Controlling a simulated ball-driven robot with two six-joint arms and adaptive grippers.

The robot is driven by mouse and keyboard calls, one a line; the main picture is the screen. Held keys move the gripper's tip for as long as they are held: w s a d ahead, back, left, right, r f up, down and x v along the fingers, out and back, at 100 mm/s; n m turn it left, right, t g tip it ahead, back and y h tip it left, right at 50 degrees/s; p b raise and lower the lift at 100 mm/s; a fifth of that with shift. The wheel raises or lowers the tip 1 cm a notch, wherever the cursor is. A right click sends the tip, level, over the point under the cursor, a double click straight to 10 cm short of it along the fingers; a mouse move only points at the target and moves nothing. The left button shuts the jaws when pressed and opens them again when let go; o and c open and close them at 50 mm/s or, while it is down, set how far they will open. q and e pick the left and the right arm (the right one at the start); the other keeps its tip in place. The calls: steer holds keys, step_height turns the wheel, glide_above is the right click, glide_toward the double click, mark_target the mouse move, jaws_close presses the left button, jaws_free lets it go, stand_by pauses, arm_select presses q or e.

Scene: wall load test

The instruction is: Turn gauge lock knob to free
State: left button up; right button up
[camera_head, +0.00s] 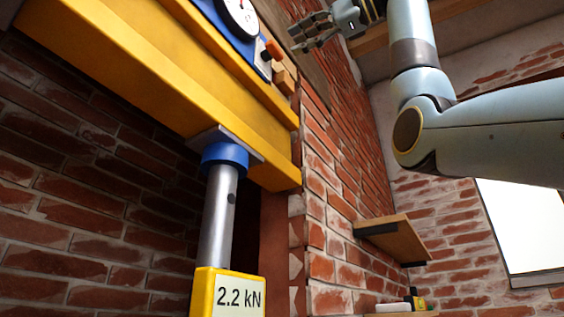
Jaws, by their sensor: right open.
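A blue gauge panel (218,20) is fixed on the yellow beam near the top. It carries a white round dial (238,14), cut by the top edge. An orange knob (273,49) sits at the panel's lower right edge. Its setting cannot be read from here. My right gripper (299,37) is open, its fingers pointing left towards the knob. It appears a little right of the knob and apart from it, with nothing between the fingers. My left gripper is out of view.
A yellow beam (130,60) rests on a blue-collared steel post (217,215) above a yellow load display (228,295) reading 2.2 kN. Orange-brown blocks (284,82) stick out below the knob. A brick wall and wooden shelf (395,240) are at right.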

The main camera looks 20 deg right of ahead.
steer(key=v, duration=0.5)
steer(key=shift+s+d, duration=0.1)
stand_by(0.5)
